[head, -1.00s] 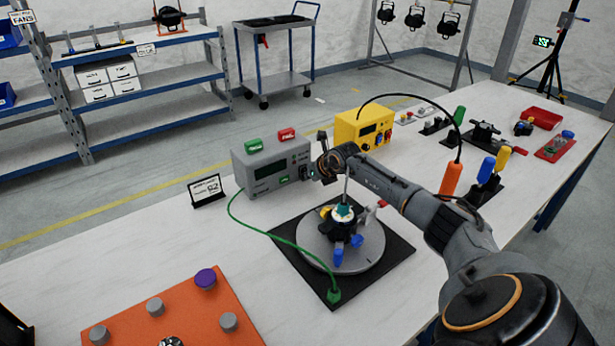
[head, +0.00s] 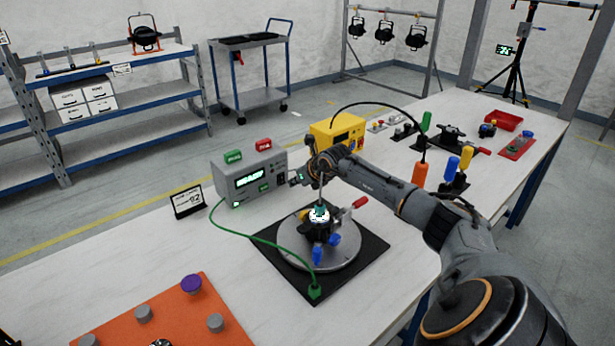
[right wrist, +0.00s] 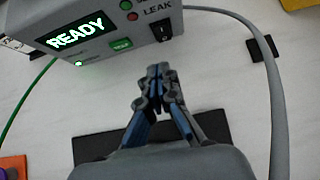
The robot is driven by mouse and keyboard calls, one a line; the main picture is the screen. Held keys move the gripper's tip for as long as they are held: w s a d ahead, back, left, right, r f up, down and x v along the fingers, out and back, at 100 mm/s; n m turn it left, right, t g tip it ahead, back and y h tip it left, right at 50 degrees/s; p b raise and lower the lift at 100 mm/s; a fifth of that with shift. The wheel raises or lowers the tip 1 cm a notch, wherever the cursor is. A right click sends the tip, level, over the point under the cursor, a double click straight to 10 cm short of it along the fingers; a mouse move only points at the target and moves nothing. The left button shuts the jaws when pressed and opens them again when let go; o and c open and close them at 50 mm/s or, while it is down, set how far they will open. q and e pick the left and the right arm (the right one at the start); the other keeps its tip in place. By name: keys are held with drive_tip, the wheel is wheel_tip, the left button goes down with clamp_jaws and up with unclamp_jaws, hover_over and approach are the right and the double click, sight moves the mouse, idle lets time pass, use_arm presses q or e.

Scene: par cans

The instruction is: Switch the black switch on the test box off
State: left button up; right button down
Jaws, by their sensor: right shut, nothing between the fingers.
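The test box (head: 250,178) is a grey case on the table, with its display lit. In the right wrist view the display (right wrist: 76,36) reads READY. The black switch (right wrist: 161,32) is a rocker at the lower right of the box's front, below the LEAK label, with a white mark showing. In the head view the switch (head: 282,178) is small and close to my gripper. My right gripper (right wrist: 160,72) is shut and empty, its fingertips just in front of the box below the switch, apparently apart from it. It also shows in the head view (head: 298,178). My left gripper is not in view.
A round fixture (head: 318,258) on a black mat (head: 270,238) stands in front of the box, below my right arm. A green cable (head: 240,232) runs from box to mat. A yellow box (head: 338,132) stands behind. A label stand (head: 189,202) is at the left.

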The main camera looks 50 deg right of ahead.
drive_tip(key=shift+s+d+r, duration=0.1)
drive_tip(key=shift+s+r, duration=0.15)
drive_tip(key=shift+s, duration=0.15)
drive_tip(key=shift+s+d, duration=0.15)
drive_tip(key=shift+d, duration=0.05)
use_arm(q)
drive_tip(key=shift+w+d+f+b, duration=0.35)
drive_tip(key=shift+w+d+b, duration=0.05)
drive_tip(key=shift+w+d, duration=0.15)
use_arm(e)
drive_tip(key=shift+w+r+v, duration=0.1)
drive_tip(key=shift+r+v, duration=0.05)
drive_tip(key=shift+v, duration=1.3)
drive_tip(key=shift+w+r+v, duration=0.1)
drive_tip(key=shift+w+v, duration=0.05)
drive_tip(key=shift+v, duration=1.25)
drive_tip(key=shift+a, duration=0.1)
